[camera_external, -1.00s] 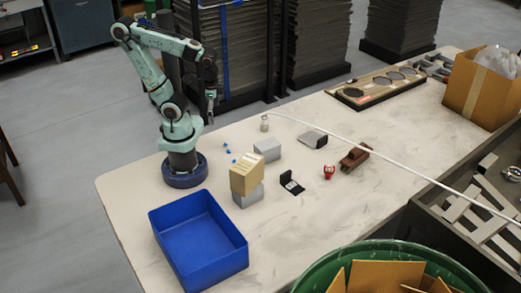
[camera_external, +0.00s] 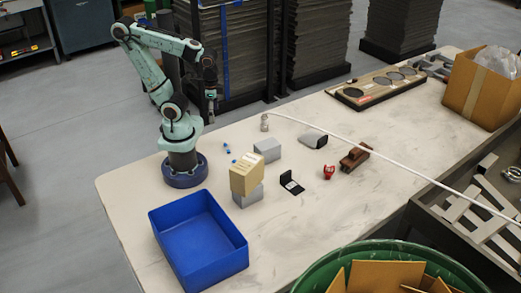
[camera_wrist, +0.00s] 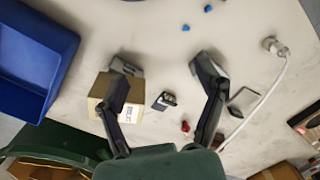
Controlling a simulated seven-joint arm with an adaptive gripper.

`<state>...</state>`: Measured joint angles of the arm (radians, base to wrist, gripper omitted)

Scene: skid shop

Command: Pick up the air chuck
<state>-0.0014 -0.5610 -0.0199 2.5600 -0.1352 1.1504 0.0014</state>
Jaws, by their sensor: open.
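The air chuck looks to be the small metallic fitting (camera_external: 265,123) at the end of a white hose, standing on the table toward its back edge. It also shows in the wrist view (camera_wrist: 272,45) at the upper right, with the hose running down from it. My gripper (camera_external: 211,118) hangs above the back part of the table, left of the fitting and apart from it. In the wrist view my gripper (camera_wrist: 163,68) has its two dark fingers spread wide, with nothing held between them.
A cardboard-coloured box (camera_external: 246,172) on a grey block, another grey block (camera_external: 267,149), a black holder (camera_external: 291,184), a red part (camera_external: 328,172) and a brown object (camera_external: 355,156) stand nearby. A blue bin (camera_external: 198,240) is at front left. The white hose (camera_external: 400,169) crosses the table.

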